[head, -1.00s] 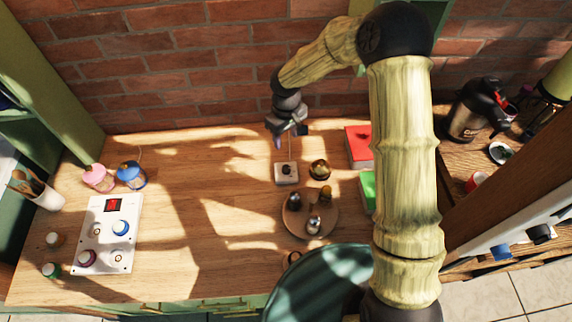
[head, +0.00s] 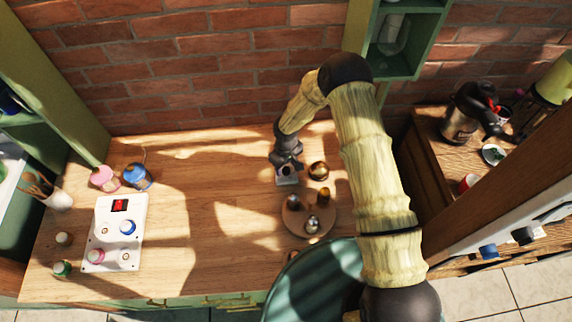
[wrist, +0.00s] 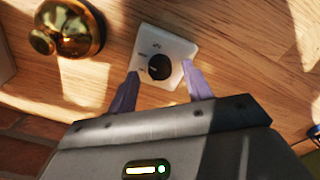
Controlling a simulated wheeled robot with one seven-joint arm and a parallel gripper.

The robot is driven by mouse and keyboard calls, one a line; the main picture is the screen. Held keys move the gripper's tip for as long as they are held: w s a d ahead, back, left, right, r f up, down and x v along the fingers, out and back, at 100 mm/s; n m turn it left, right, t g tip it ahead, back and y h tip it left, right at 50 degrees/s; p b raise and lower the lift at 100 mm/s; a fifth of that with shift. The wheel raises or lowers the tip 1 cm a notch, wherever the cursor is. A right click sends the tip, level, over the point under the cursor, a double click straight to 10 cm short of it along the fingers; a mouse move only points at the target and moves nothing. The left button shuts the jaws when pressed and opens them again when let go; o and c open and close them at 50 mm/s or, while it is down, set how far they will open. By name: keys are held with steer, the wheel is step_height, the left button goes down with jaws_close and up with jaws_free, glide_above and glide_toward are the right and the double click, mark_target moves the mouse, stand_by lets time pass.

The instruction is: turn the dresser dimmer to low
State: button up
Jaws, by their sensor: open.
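The dimmer (wrist: 176,46) is a small white square plate with a round black knob (wrist: 159,67), lying on the wooden dresser top. In the head view the dimmer (head: 287,181) is partly hidden under my gripper (head: 286,163). In the wrist view my gripper (wrist: 162,82) is open, with one purple finger on each side of the knob. The fingertips overlap the plate's edges in the picture. Whether they touch it I cannot tell. Small marks show on the plate around the knob, too small to read.
A brass bell-like object (wrist: 72,28) stands close beside the dimmer; it also shows in the head view (head: 318,171). A round wooden tray (head: 293,228) with shakers is in front. A white control panel (head: 105,237) with several knobs lies left. The middle of the dresser top is clear.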

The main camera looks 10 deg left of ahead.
steer(key=shift+f, duration=0.6)
steer(key=c, duration=1)
steer(key=shift+o, duration=0.2)
steer(key=shift+n+b, duration=0.5)
steer(key=n+b, duration=0.3)
steer(key=shift+f+n, duration=0.15)
steer(key=shift+n, duration=0.15)
steer(key=n+b, duration=0.2)
steer(key=n, duration=0.4)
steer(key=shift+r, duration=0.2)
